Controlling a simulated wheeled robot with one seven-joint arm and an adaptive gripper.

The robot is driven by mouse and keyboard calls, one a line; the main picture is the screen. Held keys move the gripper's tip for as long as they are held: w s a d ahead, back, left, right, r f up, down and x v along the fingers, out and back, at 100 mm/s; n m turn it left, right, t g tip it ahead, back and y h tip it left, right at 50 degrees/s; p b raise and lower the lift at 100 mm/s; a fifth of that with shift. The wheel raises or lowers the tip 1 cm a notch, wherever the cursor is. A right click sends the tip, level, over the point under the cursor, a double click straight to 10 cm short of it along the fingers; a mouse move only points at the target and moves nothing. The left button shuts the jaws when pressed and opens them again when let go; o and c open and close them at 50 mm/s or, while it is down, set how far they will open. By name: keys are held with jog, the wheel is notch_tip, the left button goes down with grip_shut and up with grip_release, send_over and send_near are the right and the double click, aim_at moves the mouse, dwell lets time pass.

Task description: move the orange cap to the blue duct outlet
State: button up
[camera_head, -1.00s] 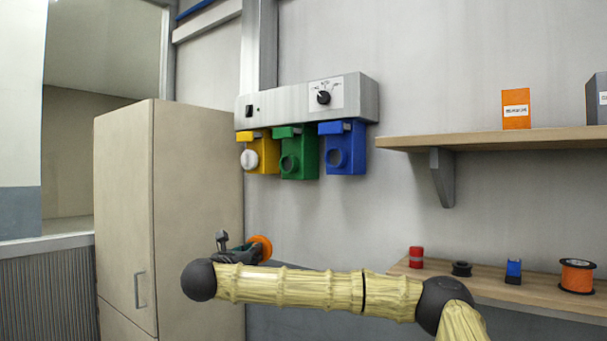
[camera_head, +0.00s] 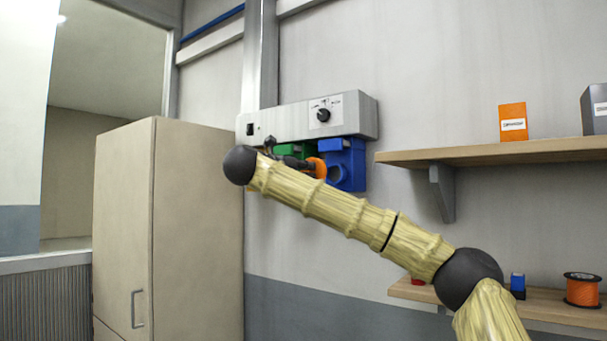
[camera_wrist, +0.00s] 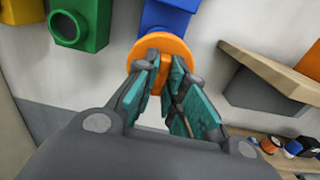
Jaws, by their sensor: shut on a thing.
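My gripper (camera_wrist: 167,85) is shut on the orange cap (camera_wrist: 170,45), which shows as a disc beyond the fingertips in the wrist view. In the head view the orange cap (camera_head: 317,167) is at the left side of the blue duct outlet (camera_head: 347,164), in front of the wall unit. My arm hides most of the gripper there. In the wrist view the blue duct outlet (camera_wrist: 168,17) is partly hidden behind the cap. I cannot tell whether cap and outlet touch.
The green outlet (camera_wrist: 80,22) is left of the blue one. A grey control box (camera_head: 285,122) is above. An upper shelf (camera_head: 500,151) and lower shelf (camera_head: 555,305) are at right; a tall beige cabinet (camera_head: 200,225) is at left.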

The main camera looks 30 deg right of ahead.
jog(key=p, duration=0.3)
send_near(333, 174)
jog(key=shift+s+a, duration=0.2)
jog(key=shift+a, duration=0.1)
jog(key=shift+b+x, duration=0.3)
jog(key=shift+x, duration=2.05)
jog(key=shift+x, duration=1.35)
jog(key=o, duration=0.7)
jog(key=shift+d, duration=0.1)
jog(key=shift+o, duration=0.2)
jog(key=v, duration=1.2)
jog(key=shift+w+f, duration=0.15)
